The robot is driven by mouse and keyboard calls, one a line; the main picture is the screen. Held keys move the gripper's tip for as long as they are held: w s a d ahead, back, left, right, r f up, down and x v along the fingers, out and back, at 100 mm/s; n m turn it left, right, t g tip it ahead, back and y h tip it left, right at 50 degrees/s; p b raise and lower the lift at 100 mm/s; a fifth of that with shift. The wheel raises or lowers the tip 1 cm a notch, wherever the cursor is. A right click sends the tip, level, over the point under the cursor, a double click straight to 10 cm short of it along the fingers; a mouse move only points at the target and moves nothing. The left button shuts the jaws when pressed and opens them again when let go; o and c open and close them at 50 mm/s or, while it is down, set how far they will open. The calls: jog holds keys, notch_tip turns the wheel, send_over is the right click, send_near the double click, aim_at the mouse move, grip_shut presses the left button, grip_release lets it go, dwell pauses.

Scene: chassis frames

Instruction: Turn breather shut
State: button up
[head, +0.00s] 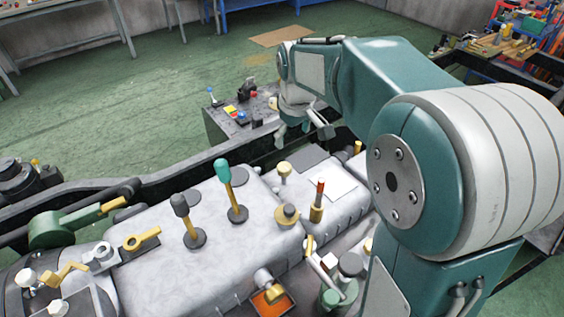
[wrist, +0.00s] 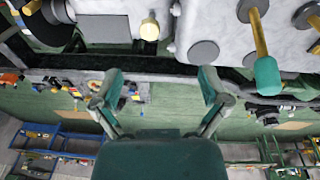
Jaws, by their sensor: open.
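I cannot tell for sure which fitting is the breather. In the head view, a small brass-capped fitting (head: 284,170) stands upright on the pale grey housing (head: 150,265), and a wider brass cap (head: 287,214) sits nearer. In the wrist view, a round brass knob (wrist: 150,28) lies above the gap between my fingers. I cannot tell which head-view fitting it matches. My gripper (head: 303,132) is open and empty, above the far side of the chassis. In the wrist view its two fingers (wrist: 160,80) are spread wide, apart from the knob.
A teal-topped lever (head: 222,172) and a grey-topped lever (head: 181,204) rise from the housing. A red-topped post (head: 318,200) stands at its right. The dark frame rail (head: 175,180) runs behind. A small tool-covered table (head: 235,118) stands beyond.

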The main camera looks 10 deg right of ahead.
jog(key=n+g, duration=0.2)
send_near(284, 166)
jog(key=f, duration=1)
jog(key=shift+s+f, duration=0.15)
jog(key=shift+s, duration=0.05)
jog(key=c, duration=1.1)
